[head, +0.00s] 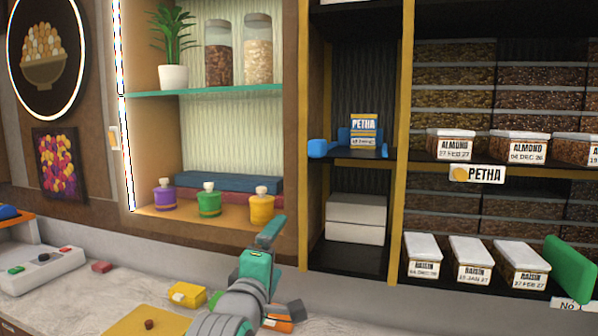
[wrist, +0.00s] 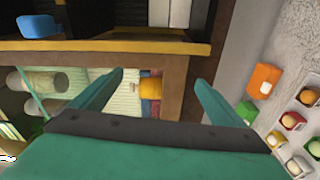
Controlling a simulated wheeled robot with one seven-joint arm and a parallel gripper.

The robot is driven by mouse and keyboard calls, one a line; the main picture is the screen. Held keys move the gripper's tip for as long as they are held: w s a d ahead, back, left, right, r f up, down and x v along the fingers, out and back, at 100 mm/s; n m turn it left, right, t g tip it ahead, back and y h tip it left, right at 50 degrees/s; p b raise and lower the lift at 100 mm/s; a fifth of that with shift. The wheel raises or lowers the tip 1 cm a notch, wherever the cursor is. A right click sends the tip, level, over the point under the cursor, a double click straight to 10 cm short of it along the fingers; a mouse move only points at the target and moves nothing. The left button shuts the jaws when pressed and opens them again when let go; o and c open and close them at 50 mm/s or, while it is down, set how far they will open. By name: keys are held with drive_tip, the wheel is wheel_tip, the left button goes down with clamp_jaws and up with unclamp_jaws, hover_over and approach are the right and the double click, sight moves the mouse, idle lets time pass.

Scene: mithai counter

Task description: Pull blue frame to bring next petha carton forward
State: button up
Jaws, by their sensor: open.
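A petha carton (head: 364,131), blue and orange with "PETHA" on its front, stands upright on the dark shelf of the narrow bay. The blue frame (head: 318,149) shows as a blue block at the shelf's left front, with more blue beside and behind the carton. A blue block, likely the frame's end, is at the upper left of the wrist view (wrist: 41,24). My gripper (head: 268,250) is below and left of that shelf, over the counter. In the wrist view my gripper (wrist: 158,85) has its two teal fingers spread with nothing held between them.
White boxes (head: 355,218) sit below the carton's shelf. A lit niche at left holds purple, green and yellow bottles (head: 262,207). Almond boxes (head: 450,146) and raisin boxes (head: 470,258) line the right shelves. A green panel (head: 570,268) stands at far right.

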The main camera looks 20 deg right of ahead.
drive_tip(key=s+d+r, duration=0.2)
drive_tip(key=s+r, duration=0.1)
drive_tip(key=r, duration=0.9)
drive_tip(key=g+h, duration=0.1)
approach(315, 149)
drive_tip(key=x, duration=1.1)
drive_tip(key=shift+w, duration=0.1)
drive_tip(key=c, duration=2)
